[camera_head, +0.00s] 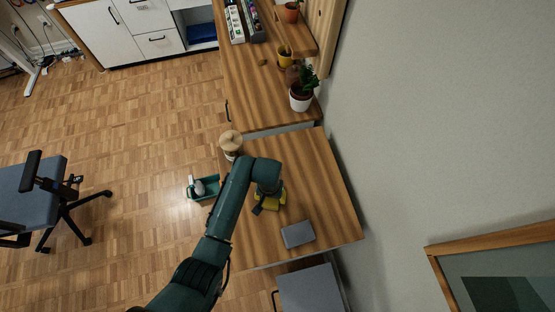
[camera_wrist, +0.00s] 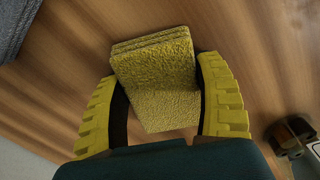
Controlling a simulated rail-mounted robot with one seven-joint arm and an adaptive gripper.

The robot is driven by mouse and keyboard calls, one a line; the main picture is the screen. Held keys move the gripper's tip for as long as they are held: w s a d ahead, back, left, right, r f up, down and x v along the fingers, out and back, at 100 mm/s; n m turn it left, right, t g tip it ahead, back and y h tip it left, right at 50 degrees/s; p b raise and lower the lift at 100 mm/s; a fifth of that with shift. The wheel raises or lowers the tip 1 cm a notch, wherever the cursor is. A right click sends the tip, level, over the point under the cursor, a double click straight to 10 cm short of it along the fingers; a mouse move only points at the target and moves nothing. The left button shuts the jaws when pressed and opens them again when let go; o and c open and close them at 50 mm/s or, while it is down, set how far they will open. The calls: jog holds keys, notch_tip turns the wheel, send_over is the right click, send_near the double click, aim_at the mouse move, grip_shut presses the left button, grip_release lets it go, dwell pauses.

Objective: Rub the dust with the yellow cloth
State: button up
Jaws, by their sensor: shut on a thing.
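The yellow cloth (camera_wrist: 158,85) is a folded, rough-textured pad. In the wrist view it sits between the two yellow ribbed fingers of my gripper (camera_wrist: 157,72), which is shut on it. The brown wooden desk top (camera_wrist: 255,40) shows beyond the cloth. In the head view my gripper (camera_head: 268,202) is low over the middle of the near desk (camera_head: 315,185), with yellow showing at its end. I cannot tell whether the cloth touches the desk. I cannot make out any dust in either view.
A flat grey item (camera_head: 298,234) lies on the desk to the right of my gripper. A round-lidded jar (camera_head: 230,142) stands at the left edge. A teal caddy (camera_head: 204,188) is beyond that edge. A potted plant (camera_head: 301,97) stands on the farther desk, against the wall side.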

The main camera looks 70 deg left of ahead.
aim_at(306, 185)
jog(key=shift+s, duration=0.85)
jog(key=shift+w+a+f+b, duration=0.1)
jog(key=shift+a+b, duration=0.15)
jog(key=shift+a, duration=0.35)
jog(key=shift+w+a+f+b, duration=0.1)
jog(key=shift+a+b, duration=0.15)
jog(key=shift+a, duration=0.35)
jog(key=shift+w+d+b, duration=0.2)
jog(key=shift+w+b, duration=0.55)
jog(key=shift+w, duration=1.15)
jog(key=shift+w+d+b, duration=0.2)
jog(key=shift+w+b, duration=0.55)
jog(key=shift+w, duration=1.15)
jog(key=w+b, duration=0.1)
jog(key=w, duration=0.1)
jog(key=w+b, duration=0.2)
jog(key=w, duration=0.1)
jog(key=w+b, duration=0.2)
jog(key=shift+w+d, duration=0.25)
jog(key=shift+d, duration=0.05)
notch_tip(306, 185, up, 3)
jog(key=shift+r+p, duration=0.1)
jog(key=shift+p, duration=0.85)
notch_tip(306, 185, up, 6)
jog(key=p, duration=0.5)
jog(key=shift+f, duration=0.25)
